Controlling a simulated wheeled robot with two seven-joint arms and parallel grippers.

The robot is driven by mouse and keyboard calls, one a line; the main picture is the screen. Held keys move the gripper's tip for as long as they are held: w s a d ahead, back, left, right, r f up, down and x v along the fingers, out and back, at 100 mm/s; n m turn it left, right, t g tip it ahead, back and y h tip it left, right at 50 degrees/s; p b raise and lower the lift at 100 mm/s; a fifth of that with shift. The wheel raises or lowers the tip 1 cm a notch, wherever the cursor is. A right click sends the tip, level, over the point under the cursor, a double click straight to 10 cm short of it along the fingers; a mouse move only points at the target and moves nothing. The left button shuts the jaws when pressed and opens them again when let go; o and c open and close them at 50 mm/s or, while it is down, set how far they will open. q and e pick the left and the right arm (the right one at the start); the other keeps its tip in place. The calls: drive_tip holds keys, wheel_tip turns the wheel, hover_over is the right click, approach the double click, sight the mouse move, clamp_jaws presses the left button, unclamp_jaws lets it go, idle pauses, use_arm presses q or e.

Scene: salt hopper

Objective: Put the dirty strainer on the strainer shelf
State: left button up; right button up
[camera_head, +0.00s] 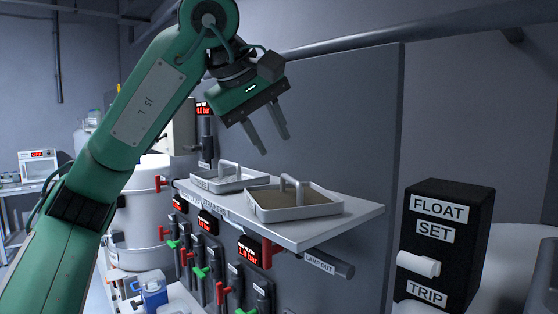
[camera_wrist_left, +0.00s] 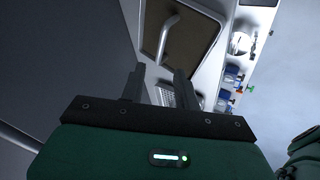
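A square tray-like strainer with a brown, dirty-looking inside (camera_head: 318,195) and an arched handle sits on the right part of a pale wall shelf (camera_head: 350,217). A second strainer (camera_head: 205,183), paler inside, sits behind it to the left on the same shelf. My left gripper (camera_head: 274,146) hangs above the shelf, open and empty, its two fingers apart and clear of both handles. In the left wrist view the brown-filled strainer (camera_wrist_left: 200,42) lies beyond the fingertips (camera_wrist_left: 158,72), and part of a mesh surface shows between and beside the fingers. My right gripper is out of view.
A grey panel (camera_head: 375,120) stands behind the shelf. Valves with red and green handles (camera_head: 200,272) and a lamp-out pipe (camera_head: 330,264) lie below it. A black float switch box (camera_head: 450,240) stands at right, and a white tank (camera_head: 140,215) at left.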

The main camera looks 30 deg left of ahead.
use_arm(q)
drive_tip(key=v, duration=0.3)
drive_tip(key=shift+s, duration=0.1)
idle(0.7)
